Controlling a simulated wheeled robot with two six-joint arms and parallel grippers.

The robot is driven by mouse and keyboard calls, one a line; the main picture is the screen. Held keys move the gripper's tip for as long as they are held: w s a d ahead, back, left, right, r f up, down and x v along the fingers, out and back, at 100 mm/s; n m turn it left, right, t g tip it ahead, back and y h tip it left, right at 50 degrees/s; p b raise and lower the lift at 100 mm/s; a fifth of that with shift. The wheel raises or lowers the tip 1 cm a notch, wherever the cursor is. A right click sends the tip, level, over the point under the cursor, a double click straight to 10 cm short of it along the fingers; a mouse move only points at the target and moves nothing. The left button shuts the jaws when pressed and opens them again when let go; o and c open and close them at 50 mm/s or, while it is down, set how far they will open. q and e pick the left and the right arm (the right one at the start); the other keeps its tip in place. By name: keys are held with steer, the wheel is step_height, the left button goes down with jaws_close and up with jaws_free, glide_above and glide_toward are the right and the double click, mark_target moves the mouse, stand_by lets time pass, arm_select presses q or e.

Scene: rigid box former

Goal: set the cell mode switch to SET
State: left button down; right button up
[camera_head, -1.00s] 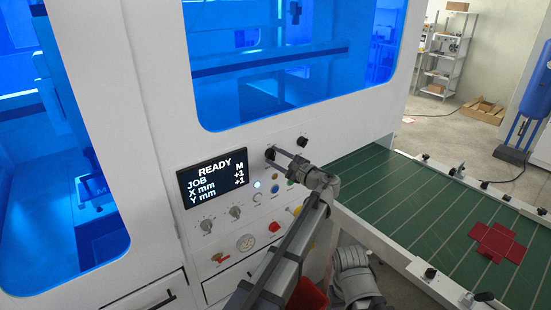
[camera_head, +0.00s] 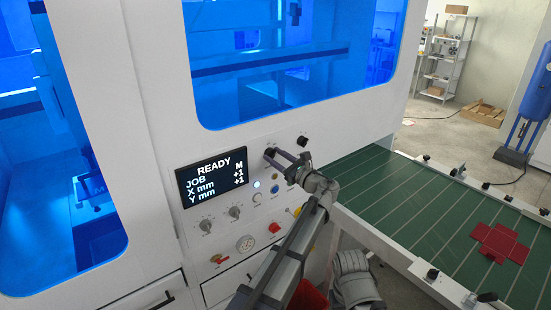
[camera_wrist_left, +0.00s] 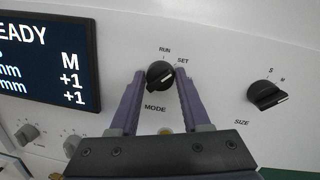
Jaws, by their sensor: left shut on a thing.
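The mode switch (camera_wrist_left: 160,76) is a round black knob on the white panel, labelled MODE, with RUN and SET marked above it. Its light pointer mark leans up and to the right, toward the SET side. It also shows in the head view (camera_head: 270,153), partly behind the fingers. My left gripper (camera_head: 277,156) reaches it from the front right. In the left wrist view its two purple fingers (camera_wrist_left: 160,84) are on either side of the knob, shut on it. My right gripper is not in view.
A second black knob, labelled SIZE (camera_wrist_left: 267,96), is to the right. The display (camera_head: 212,178) reads READY. Buttons and a red knob (camera_head: 274,228) sit below on the panel. A green conveyor (camera_head: 400,190) with a red flat blank (camera_head: 500,242) extends right.

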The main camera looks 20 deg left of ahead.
arm_select(q)
steer(key=shift+m, duration=0.3)
steer(key=shift+c, duration=2)
jaws_free()
steer(key=shift+d, duration=0.1)
steer(key=v, duration=0.7)
steer(key=shift+s+d+b, duration=0.2)
steer(key=shift+d+b, duration=0.1)
steer(key=shift+b, duration=0.1)
